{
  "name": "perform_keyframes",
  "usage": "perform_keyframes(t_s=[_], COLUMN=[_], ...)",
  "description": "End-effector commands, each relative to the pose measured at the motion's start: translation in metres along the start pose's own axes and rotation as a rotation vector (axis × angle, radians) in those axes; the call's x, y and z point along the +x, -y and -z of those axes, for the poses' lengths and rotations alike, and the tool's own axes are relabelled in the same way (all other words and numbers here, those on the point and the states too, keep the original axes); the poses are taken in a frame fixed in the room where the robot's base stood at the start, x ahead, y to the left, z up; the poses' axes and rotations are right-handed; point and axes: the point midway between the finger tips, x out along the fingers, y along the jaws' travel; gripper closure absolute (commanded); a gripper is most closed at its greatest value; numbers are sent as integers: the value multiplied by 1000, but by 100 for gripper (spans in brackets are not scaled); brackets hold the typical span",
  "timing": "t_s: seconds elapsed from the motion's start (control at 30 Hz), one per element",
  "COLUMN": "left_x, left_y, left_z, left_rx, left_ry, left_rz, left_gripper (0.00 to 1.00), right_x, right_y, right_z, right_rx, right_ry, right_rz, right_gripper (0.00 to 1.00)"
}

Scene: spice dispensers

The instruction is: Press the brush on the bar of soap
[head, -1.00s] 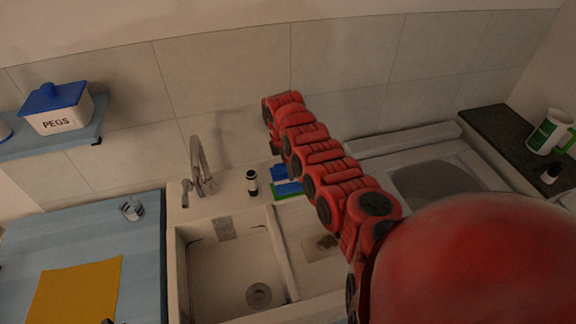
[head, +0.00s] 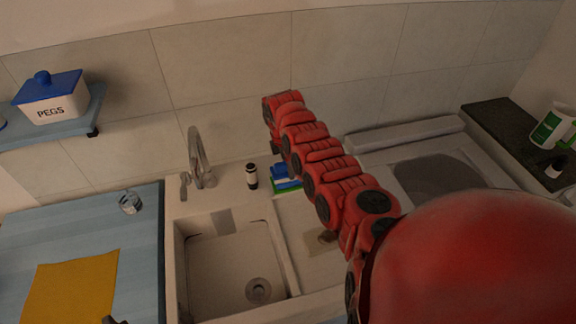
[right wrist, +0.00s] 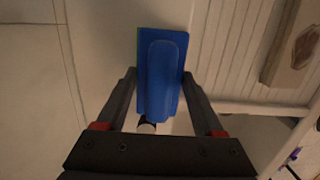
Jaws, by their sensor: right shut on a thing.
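The blue brush (right wrist: 160,80) is between the two fingers of my right gripper (right wrist: 159,75) in the right wrist view, with a finger against each side. In the head view the brush (head: 281,171) is behind the sink, over a thin green piece (head: 288,187); I cannot tell whether they touch. My right arm hides part of this spot and most of the gripper. A small brownish block (head: 322,240), perhaps the bar of soap, lies on the drainer right of the basin, partly behind my arm. A similar block shows in the right wrist view (right wrist: 291,52).
The sink basin (head: 233,262) is empty. The tap (head: 199,160) and a small dark bottle (head: 251,176) stand left of the brush. A glass (head: 130,203) and a yellow cloth (head: 70,288) are on the blue counter. A tiled wall (head: 220,85) rises close behind.

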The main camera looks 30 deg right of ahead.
Motion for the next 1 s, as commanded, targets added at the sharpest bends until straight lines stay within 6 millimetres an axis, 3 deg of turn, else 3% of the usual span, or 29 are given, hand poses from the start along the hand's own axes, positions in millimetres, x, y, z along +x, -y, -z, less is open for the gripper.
perform_keyframes(t_s=[1.0], left_x=[-6], left_y=[0], left_z=[-1], left_rx=[0], left_ry=[0], left_rz=[0], left_gripper=[50], right_x=[9], right_y=[0], right_z=[1], right_rx=[0], right_ry=[0], right_rz=[0], right_gripper=[75])
